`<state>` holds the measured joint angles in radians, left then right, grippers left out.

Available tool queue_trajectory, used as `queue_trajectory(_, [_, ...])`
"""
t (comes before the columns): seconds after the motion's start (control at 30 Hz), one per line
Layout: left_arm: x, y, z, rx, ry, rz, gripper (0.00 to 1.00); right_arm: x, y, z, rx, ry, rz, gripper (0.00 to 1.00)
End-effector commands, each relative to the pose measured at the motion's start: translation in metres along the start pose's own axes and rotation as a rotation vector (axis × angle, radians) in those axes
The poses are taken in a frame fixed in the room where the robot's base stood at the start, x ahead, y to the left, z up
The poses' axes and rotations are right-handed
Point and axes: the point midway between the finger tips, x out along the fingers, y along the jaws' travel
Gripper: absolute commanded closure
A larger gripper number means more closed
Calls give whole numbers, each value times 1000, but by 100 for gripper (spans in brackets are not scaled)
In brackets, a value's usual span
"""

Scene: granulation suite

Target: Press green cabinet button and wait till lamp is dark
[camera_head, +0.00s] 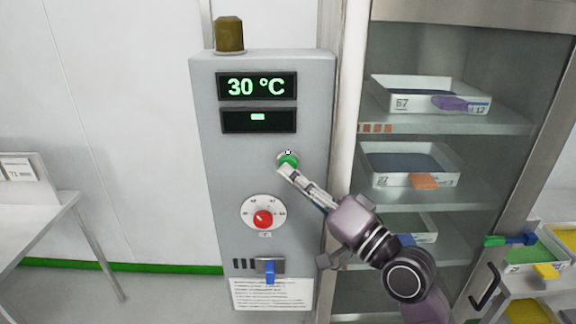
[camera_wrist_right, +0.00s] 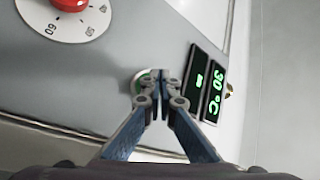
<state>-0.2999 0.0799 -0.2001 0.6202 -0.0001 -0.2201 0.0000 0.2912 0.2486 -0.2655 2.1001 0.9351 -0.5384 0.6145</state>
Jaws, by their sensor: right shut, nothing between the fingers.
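The grey control cabinet (camera_head: 215,170) stands in the middle of the head view. Its green button (camera_head: 289,160) sits right of centre, below two displays. My right gripper (camera_head: 284,172) is shut and empty, with its fingertips at the button's lower edge; whether the button is pressed in I cannot tell. In the right wrist view the shut fingertips (camera_wrist_right: 158,76) cover most of the green button (camera_wrist_right: 143,80). The lamp (camera_head: 229,34) on top of the cabinet is a dull brown-amber and does not glow. My left gripper is not in view.
The upper display (camera_head: 256,86) reads 30 °C; the lower display (camera_head: 258,120) shows a short dash. A red knob (camera_head: 263,219) and a blue-handled switch (camera_head: 270,270) sit below. Right is a glass-fronted cabinet with trays (camera_head: 382,180) on shelves. A table (camera_head: 30,225) stands left.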

Motion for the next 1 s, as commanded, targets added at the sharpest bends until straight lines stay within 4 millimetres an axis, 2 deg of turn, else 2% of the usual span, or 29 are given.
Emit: queue_trajectory(1.0, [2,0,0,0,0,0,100,7,5,-6,0,1,-1,100])
